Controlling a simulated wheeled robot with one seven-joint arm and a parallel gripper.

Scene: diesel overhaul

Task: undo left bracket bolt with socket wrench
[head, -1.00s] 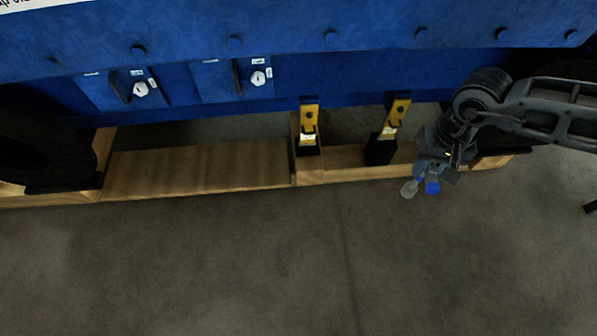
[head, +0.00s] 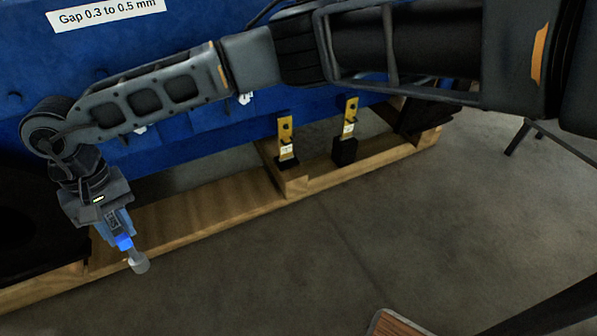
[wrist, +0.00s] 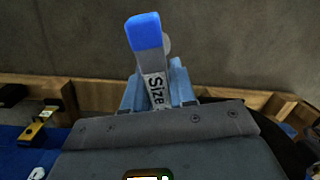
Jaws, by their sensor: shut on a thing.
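My gripper (head: 118,225) is shut on the socket wrench (head: 124,242), which has a blue end and a grey round head and points down, left of the brackets. In the wrist view the wrench (wrist: 146,34) sticks out between the blue fingers with a "Size" label. Two yellow upright brackets, the left one (head: 286,138) and the right one (head: 349,118), stand by the blue engine side with dark bolts or holes; detail is too small to tell. Pale bolt-like fittings on the blue side, one left (head: 140,130) and one right (head: 243,98), are partly hidden by my arm.
A wooden beam frame (head: 205,217) runs below the blue engine block (head: 185,130). A dark round part (head: 40,215) sits at the left. A wood-topped piece (head: 393,323) is at the bottom edge.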

